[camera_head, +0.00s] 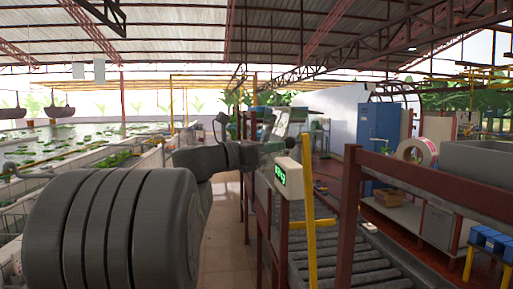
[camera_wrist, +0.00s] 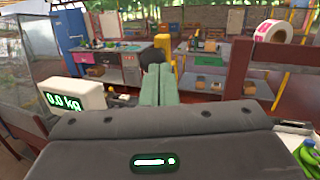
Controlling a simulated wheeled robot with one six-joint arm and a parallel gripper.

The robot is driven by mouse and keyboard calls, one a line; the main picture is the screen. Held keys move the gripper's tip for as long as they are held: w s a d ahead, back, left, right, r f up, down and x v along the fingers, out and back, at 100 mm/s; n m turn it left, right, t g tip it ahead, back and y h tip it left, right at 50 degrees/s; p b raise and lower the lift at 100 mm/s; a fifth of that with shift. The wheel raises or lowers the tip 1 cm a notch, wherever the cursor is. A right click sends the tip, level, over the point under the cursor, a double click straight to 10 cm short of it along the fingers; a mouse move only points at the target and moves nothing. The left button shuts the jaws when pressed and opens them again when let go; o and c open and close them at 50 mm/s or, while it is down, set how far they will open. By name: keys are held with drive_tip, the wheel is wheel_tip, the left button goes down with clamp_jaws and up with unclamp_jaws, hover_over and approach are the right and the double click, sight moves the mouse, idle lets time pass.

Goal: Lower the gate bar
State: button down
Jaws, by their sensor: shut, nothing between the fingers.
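The yellow gate bar (camera_head: 309,205) stands nearly upright in the head view, beside the scale display and in front of the roller conveyor. My gripper (camera_head: 288,143) is at the end of my outstretched arm, near the bar's upper end; I cannot tell whether they touch. In the wrist view my gripper's greenish fingers (camera_wrist: 155,85) are together, with nothing between them. A yellow upright piece (camera_wrist: 163,42), probably the bar, shows just beyond the fingertips, partly hidden by them and a dark rounded shape.
The scale display (camera_head: 280,175) stands just below my gripper; it reads 0.0 kg in the wrist view (camera_wrist: 65,103). Dark red posts (camera_head: 347,215) frame the roller conveyor (camera_head: 375,255). A tape roll (camera_head: 417,151) sits at right. An aisle (camera_head: 222,225) runs left of the conveyor.

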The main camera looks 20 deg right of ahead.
sight(288, 143)
drive_tip(key=shift+w+d+r, duration=0.1)
drive_tip(key=shift+d, duration=0.75)
drive_tip(key=shift+w+d+r, duration=0.1)
drive_tip(key=shift+d, duration=0.7)
drive_tip(key=shift+d+r+p, duration=0.1)
drive_tip(key=shift+d+p, duration=0.05)
drive_tip(key=shift+p, duration=0.25)
drive_tip(key=s+d+p, duration=0.2)
drive_tip(key=d, duration=0.9)
drive_tip(key=s+d+y+p, duration=0.1)
drive_tip(key=s+d+p, duration=0.1)
drive_tip(key=d, duration=0.9)
drive_tip(key=shift+s+m+y, duration=0.3)
drive_tip(key=shift+s, duration=0.4)
